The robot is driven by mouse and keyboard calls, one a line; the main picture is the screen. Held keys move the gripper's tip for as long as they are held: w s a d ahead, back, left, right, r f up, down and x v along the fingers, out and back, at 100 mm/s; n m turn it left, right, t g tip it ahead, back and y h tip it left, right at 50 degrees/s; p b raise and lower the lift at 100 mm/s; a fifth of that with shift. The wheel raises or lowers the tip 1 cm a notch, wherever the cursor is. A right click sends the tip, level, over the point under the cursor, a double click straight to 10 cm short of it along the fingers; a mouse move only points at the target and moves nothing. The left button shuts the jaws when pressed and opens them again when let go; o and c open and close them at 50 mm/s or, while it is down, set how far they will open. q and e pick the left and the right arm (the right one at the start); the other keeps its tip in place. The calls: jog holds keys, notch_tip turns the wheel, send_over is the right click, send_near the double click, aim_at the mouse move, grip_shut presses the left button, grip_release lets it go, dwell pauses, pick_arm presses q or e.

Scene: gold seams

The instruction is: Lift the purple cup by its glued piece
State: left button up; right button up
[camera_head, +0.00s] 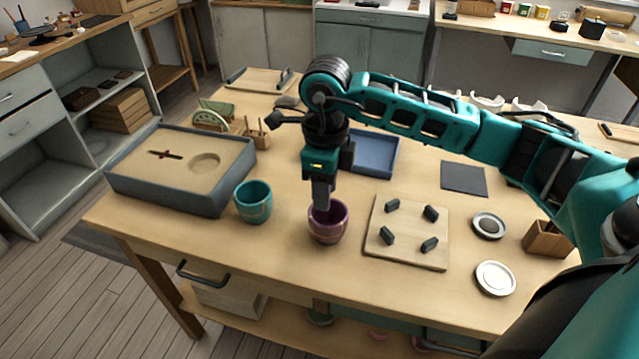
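The purple cup (327,228) stands upright on the wooden table, near its front edge, with a thin gold seam showing on its side. My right gripper (322,205) points straight down at the cup, its fingertips at the left part of the rim. The fingers look close together, but whether they hold the rim or a glued piece there is too small to tell. The glued piece cannot be made out separately. My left gripper does not show.
A teal cup (253,203) stands left of the purple cup, beside a grey sand box (170,190). A wooden board (408,255) with several dark blocks lies to the right. Two round dishes, one white (495,278), are farther right. A blue tray (374,155) lies behind.

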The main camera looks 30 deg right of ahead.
aim_at(323, 226)
jog(key=shift+a+f+b, duration=0.1)
jog(key=shift+f+b, duration=0.3)
jog(key=shift+f, duration=0.9)
notch_tip(323, 226, down, 3)
jog(key=shift+r+b, duration=0.1)
jog(key=shift+b, duration=0.95)
notch_tip(323, 226, down, 3)
jog(key=b, duration=0.2)
jog(key=shift+b, duration=0.35)
jog(key=shift+f, duration=0.25)
grip_shut()
